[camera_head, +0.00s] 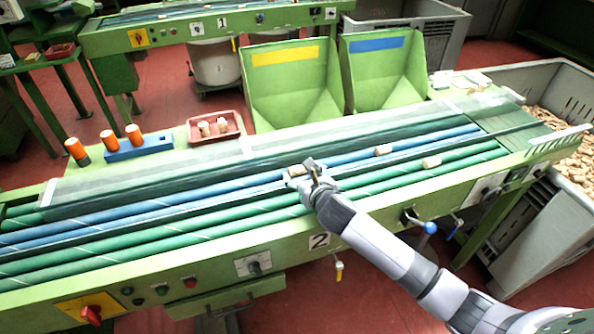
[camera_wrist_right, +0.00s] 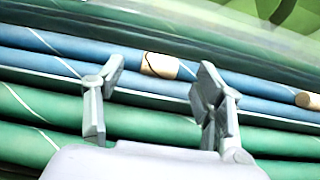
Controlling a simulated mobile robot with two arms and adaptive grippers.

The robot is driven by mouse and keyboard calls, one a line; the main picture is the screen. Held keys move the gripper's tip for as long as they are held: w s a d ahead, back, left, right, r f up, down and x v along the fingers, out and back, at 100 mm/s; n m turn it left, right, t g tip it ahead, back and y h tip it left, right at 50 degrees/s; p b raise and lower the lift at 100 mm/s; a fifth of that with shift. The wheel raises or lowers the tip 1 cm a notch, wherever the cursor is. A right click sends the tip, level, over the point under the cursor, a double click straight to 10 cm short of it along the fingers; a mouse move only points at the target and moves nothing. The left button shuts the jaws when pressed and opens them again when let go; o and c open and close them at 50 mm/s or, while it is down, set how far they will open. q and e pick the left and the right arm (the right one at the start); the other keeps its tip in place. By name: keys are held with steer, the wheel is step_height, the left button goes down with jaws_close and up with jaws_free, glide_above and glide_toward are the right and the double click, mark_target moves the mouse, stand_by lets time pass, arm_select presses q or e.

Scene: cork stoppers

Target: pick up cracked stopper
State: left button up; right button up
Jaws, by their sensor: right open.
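The cracked stopper (camera_wrist_right: 159,65) lies on the blue rollers, with a dark crack line across its pale cork side in the right wrist view. In the head view a stopper (camera_head: 296,171) shows just beyond my right gripper (camera_head: 313,168), partly hidden by it. My right gripper is open over the rollers, and in the right wrist view its two fingers (camera_wrist_right: 155,98) stand to either side of the cracked stopper, which lies beyond the fingertips. I see no contact. My left gripper is not in view.
Two more stoppers lie to the right on the rollers, one (camera_head: 383,151) farther back and one (camera_head: 432,162) nearer the right end. A clear cover (camera_head: 150,180) runs along the back. Behind it stand a red tray (camera_head: 228,137) and yellow-marked (camera_head: 287,100) and blue-marked bins (camera_head: 375,85).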

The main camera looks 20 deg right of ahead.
mark_target(298, 168)
steer(key=shift+f+x, duration=0.2)
steer(key=shift+x, duration=2.45)
steer(key=shift+s+d, duration=0.1)
steer(key=shift+s, duration=0.05)
steer(key=shift+c, duration=0.3)
steer(key=c, duration=0.8)
